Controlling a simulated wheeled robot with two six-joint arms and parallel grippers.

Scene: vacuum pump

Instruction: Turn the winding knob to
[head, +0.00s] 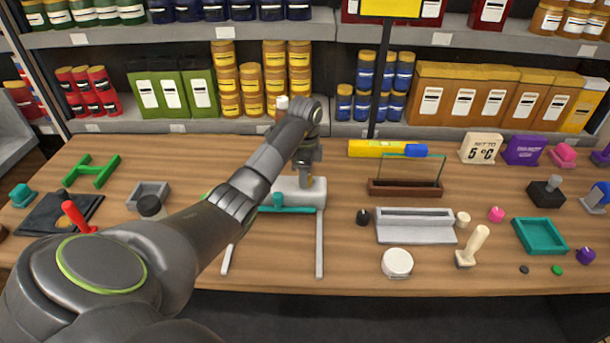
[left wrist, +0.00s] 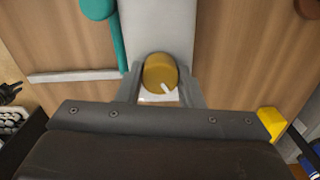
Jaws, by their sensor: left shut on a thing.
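The winding knob (left wrist: 160,72) is a round gold-brown knob with a white mark, seen in the left wrist view. The mark points toward the lower right of that picture. The knob sits on a pale grey-white device (head: 313,193) near the table's middle, which has a teal bar (head: 290,209) and two grey legs reaching toward me. My left gripper (head: 308,178) points down over this device. Its two fingers (left wrist: 160,92) are shut on the knob from both sides. In the head view the gripper mostly hides the knob. My right gripper is not in view.
A sign reading 5 °C (head: 482,149) stands at the back right. A brown base with a clear pane (head: 404,188), a grey tray (head: 415,237) and a white round piece (head: 397,263) lie right of the device. A grey box (head: 149,194) stands left. Shelves fill the back.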

